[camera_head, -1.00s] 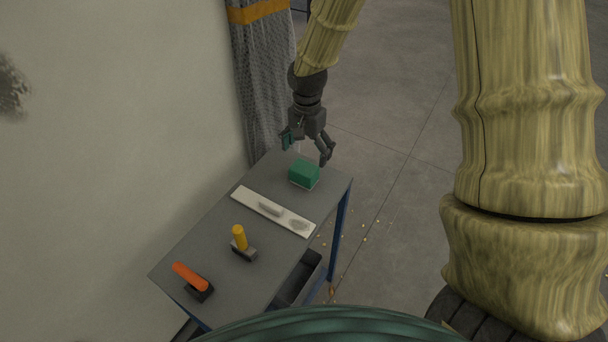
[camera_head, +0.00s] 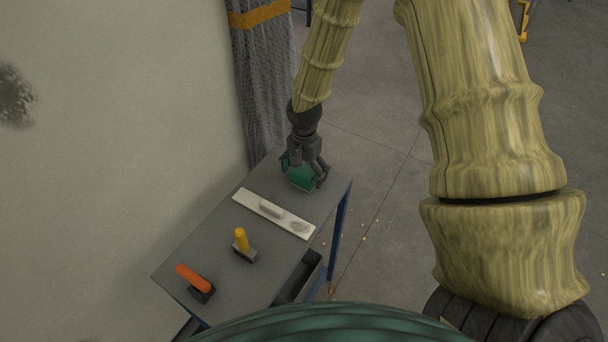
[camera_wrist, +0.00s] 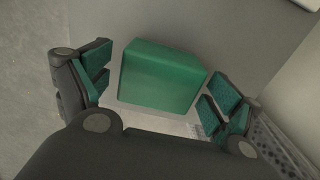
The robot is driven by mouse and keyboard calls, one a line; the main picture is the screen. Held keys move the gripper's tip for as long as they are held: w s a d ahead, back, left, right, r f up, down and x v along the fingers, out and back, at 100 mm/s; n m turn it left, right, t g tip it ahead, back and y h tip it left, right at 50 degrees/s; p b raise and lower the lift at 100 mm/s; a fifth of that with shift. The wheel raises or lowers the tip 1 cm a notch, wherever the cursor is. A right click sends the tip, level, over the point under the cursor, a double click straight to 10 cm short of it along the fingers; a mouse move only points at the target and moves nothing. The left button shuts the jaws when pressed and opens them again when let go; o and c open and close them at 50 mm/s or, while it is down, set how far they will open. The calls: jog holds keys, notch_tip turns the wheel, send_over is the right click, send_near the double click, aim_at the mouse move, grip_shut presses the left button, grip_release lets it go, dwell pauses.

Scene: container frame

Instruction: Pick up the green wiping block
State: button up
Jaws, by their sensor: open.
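The green wiping block (camera_head: 301,178) stands on the far end of the grey table (camera_head: 213,232). In the wrist view the block (camera_wrist: 158,76) lies between my gripper's two spread fingers, with a gap on the left and a narrower one on the right. My gripper (camera_head: 304,172) is lowered over the block from above, its fingers on either side. It is open; its green finger pads show in the wrist view (camera_wrist: 162,92). The lower edge of the block shows a pale underside. Part of the block is hidden by the gripper in the head view.
A white board with a handle (camera_head: 273,213) lies just nearer than the block. A yellow-handled tool (camera_head: 241,240) and an orange-handled tool (camera_head: 194,279) stand farther down the table. A wall is on the left, and a grey hanging curtain (camera_head: 266,85) is behind the table.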

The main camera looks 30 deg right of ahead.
jog(key=shift+f, duration=0.8)
jog(key=c, duration=1.1)
jog(key=shift+r+b, duration=0.6)
jog(key=shift+r, duration=1.05)
jog(key=s+a+b, duration=0.1)
jog(key=s+a, duration=0.1)
jog(key=s, duration=0.3)
jog(key=s+a+r+b, duration=0.1)
jog(key=s+a, duration=0.1)
jog(key=s, duration=0.3)
jog(key=s+a+b, duration=0.1)
jog(key=s+a, duration=0.1)
jog(key=s, duration=0.3)
jog(key=shift+r+b, duration=0.35)
